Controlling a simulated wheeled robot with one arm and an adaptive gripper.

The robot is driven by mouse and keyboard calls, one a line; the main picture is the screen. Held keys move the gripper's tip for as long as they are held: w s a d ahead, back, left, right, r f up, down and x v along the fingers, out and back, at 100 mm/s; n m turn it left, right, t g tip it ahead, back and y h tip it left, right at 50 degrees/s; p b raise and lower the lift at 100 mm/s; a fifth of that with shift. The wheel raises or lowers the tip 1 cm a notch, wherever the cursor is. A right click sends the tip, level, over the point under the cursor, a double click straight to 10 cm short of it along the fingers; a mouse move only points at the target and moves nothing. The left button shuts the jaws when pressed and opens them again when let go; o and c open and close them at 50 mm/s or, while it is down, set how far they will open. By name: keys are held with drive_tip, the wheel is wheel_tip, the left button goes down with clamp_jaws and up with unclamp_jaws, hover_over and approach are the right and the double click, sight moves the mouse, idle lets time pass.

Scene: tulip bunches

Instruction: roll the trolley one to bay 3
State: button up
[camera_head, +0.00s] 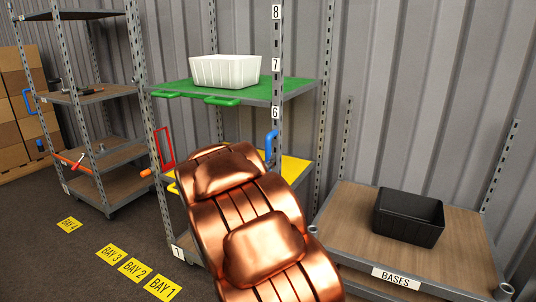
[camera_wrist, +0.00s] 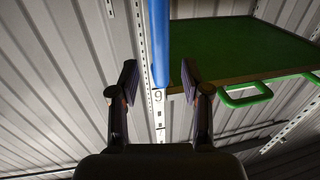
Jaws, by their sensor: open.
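Trolley one is the grey-post rack labelled 1 (camera_head: 178,252), with a green upper shelf (camera_head: 262,91) and a yellow lower shelf (camera_head: 296,170). A blue upright handle (camera_head: 271,147) is on its right post, and a red handle (camera_head: 165,148) is at its left. In the wrist view the blue handle (camera_wrist: 159,45) runs between the lines of the two spread fingers of my gripper (camera_wrist: 160,82). The gripper is open; contact with the handle cannot be told. My copper arm hides the gripper and much of the lower trolley in the head view. A yellow floor sign reads BAY 3 (camera_head: 111,254).
A white bin (camera_head: 225,72) stands on the green shelf. BAY 4 (camera_head: 68,225), BAY 2 (camera_head: 135,270) and BAY 1 (camera_head: 162,288) signs lie on the floor. Another rack (camera_head: 97,96) stands left. A low BASES trolley (camera_head: 345,210) with a black bin (camera_head: 408,217) stands right.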

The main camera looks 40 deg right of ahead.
sight(267, 152)
drive_tip(key=shift+x, duration=2.8)
drive_tip(key=shift+r, duration=0.1)
clamp_jaws()
